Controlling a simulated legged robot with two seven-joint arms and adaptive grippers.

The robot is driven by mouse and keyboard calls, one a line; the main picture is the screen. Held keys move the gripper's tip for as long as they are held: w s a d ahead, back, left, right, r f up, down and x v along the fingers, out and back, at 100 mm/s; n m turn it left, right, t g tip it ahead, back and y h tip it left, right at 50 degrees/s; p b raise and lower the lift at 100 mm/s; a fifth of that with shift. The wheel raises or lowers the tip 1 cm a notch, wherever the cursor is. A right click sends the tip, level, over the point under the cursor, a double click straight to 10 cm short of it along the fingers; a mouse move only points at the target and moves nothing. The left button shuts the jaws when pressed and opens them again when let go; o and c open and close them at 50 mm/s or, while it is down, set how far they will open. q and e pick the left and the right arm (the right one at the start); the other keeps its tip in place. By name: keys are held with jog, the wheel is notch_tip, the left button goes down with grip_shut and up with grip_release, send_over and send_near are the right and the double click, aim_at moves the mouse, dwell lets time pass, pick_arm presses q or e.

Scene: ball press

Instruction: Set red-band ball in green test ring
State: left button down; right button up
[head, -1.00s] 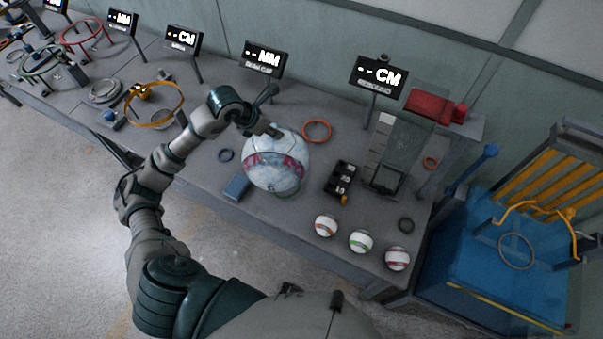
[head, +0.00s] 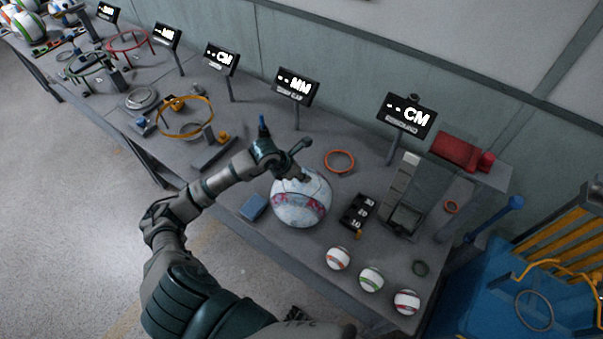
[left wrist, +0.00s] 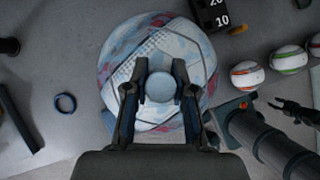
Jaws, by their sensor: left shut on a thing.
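The large white-and-blue ball with a red band (head: 302,206) is at the table's front, right of the middle. My left gripper (head: 303,180) is on its top. In the left wrist view, my left gripper's fingers (left wrist: 160,88) are shut on a pale round knob at the centre of the ball (left wrist: 125,65). I cannot tell whether the ball touches the table. The green test ring (head: 82,57) stands on a frame far along the table at the upper left. A dark claw, seemingly my right gripper (left wrist: 283,103), shows near the small balls in the left wrist view; its opening is unclear.
A yellow ring on a stand (head: 184,118) and a red ring on a stand (head: 128,42) are on the left. A blue block (head: 254,207) is close beside the ball. A weight rack (head: 356,212) and small striped balls (head: 370,279) are to the right. Display signs (head: 296,86) line the back.

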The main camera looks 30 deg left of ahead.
pick_arm(q)
jog(key=shift+a, duration=0.1)
jog(key=shift+a+f, duration=0.1)
jog(key=c, duration=1)
grip_release()
jog(key=shift+a, duration=0.15)
jog(key=shift+o, duration=0.2)
